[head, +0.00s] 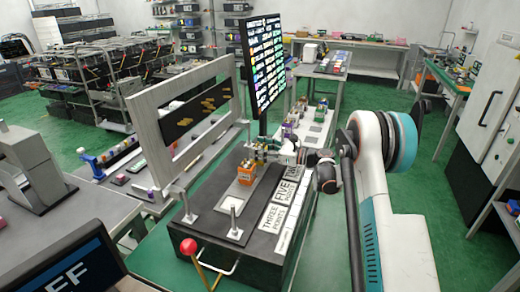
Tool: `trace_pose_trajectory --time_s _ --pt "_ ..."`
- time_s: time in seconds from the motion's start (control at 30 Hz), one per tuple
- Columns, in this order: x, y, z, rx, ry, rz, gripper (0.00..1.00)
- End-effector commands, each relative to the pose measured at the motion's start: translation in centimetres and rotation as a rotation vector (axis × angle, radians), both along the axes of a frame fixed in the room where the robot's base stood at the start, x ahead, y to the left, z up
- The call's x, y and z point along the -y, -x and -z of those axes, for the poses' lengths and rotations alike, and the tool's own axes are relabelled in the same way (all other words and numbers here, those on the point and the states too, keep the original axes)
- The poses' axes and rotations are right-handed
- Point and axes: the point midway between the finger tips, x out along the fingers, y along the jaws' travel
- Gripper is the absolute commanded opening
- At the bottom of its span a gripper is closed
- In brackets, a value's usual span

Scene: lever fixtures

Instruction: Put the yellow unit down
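A small yellow-orange unit (246,173) with a greyish top is at the far end of a light grey plate on the dark bench fixture. Whether it rests on the plate or is slightly above it is too small to tell. My gripper (259,151) is just behind and to the right of the unit, with my arm reaching in from the right. The fingers are small and cluttered in this view, so I cannot tell whether they are open, shut or touching the unit. A lever with a red ball knob (188,246) and a yellow rod stands at the fixture's front left.
White cards (278,217) with point labels lie along the fixture's right side. A metal frame (182,115) and an upright screen (262,68) stand left and behind. More small units (293,118) stand on the bench beyond. Green floor is open to the right.

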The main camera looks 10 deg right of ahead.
Motion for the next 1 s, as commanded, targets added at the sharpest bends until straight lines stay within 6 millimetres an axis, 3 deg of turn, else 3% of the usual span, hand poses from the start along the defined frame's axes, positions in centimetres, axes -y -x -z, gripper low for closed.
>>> trace_pose_trajectory --time_s 0.23,0.7,1.0 --pt "0.0 0.0 -0.5 0.000 0.000 0.000 0.59" --pt "7.3 4.8 -0.5 0.000 0.000 0.002 0.59" --pt "9.9 6.5 -0.3 0.000 0.000 0.001 0.59"
